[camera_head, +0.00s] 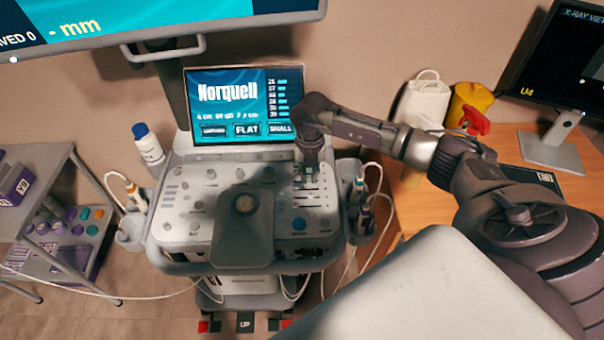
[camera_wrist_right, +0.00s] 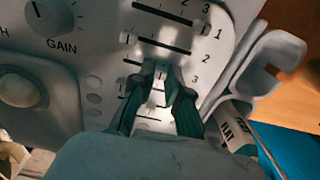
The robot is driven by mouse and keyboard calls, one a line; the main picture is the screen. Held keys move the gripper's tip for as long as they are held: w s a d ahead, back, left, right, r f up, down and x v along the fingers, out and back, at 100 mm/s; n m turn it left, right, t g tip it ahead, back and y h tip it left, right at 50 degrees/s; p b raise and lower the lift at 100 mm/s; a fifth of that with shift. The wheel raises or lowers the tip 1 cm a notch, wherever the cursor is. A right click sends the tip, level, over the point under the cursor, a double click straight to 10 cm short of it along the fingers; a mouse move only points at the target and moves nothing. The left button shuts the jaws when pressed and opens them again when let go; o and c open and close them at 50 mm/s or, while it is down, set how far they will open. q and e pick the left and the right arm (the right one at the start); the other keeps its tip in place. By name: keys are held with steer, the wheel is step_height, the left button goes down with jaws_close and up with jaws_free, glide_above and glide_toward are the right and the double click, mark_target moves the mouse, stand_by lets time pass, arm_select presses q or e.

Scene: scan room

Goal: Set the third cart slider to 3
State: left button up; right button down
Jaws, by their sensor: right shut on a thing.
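The cart's control panel (camera_head: 175,215) carries knobs, buttons and a group of horizontal sliders (camera_head: 318,197) at its right side. In the right wrist view the slider slots (camera_wrist_right: 160,13) lie across the panel, with the numbers 1, 2 and 3 down their right side. My right gripper (camera_head: 308,180) reaches down onto this group. In the wrist view its fingers (camera_wrist_right: 162,78) are close together at the slot by the lower 3, shut on a small slider cap that they mostly hide. I cannot read the cap's exact setting. My left gripper is not in view.
The cart screen (camera_head: 245,105) stands behind the panel. Probes hang in holders on both sides, with loose cables. A white bottle (camera_head: 148,145) stands at the left, and a white jug (camera_head: 425,100) and yellow container (camera_head: 468,103) at the right, near a wooden desk (camera_head: 410,210).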

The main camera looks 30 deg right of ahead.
mark_target(319, 181)
steer(key=shift+s+d, duration=0.35)
steer(key=shift+d, duration=0.25)
steer(key=shift+s+d, duration=0.35)
steer(key=shift+d, duration=0.25)
steer(key=c, duration=1.5)
jaws_free()
steer(key=o, duration=0.4)
steer(key=shift+c, duration=0.2)
steer(key=shift+r, duration=0.35)
step_height(319, 181, up, 11)
steer(key=shift+r, duration=0.15)
